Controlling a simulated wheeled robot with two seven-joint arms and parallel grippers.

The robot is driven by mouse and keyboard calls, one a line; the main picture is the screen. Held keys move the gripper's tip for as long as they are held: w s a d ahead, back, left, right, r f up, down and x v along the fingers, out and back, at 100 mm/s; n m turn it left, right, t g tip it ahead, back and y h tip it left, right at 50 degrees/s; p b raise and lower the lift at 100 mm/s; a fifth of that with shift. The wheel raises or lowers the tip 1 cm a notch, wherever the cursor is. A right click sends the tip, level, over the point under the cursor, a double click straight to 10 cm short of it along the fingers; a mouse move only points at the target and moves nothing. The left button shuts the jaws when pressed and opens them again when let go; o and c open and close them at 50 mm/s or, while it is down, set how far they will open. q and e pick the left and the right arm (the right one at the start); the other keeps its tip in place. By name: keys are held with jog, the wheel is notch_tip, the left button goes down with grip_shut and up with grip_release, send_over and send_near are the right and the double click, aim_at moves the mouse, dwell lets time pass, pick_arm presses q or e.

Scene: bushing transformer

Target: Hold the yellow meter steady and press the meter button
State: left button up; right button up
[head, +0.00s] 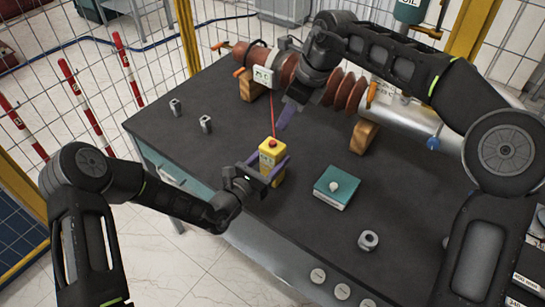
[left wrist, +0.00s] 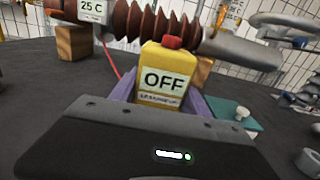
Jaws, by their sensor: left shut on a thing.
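The yellow meter (head: 270,152) stands upright near the front edge of the dark table, with a red button (head: 272,142) on top. In the left wrist view the meter (left wrist: 168,62) shows a label or screen reading OFF, and the red button (left wrist: 172,42) is clear of any finger. My left gripper (head: 267,166) is shut on the meter, with purple fingers on both sides. My right gripper (head: 284,118) is above and behind the meter, pointing down and apart from it. Its finger spacing is hard to see.
The brown ribbed bushing (head: 345,90) lies behind on wooden blocks (head: 364,137), with a 25 C display (head: 263,77). A red cable (head: 271,115) runs towards the meter. A teal box (head: 335,187) and a metal nut (head: 368,240) lie to the right.

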pick_arm(q)
grip_shut()
pick_arm(e)
grip_shut()
dwell(0.4)
dwell(1.0)
dwell(0.4)
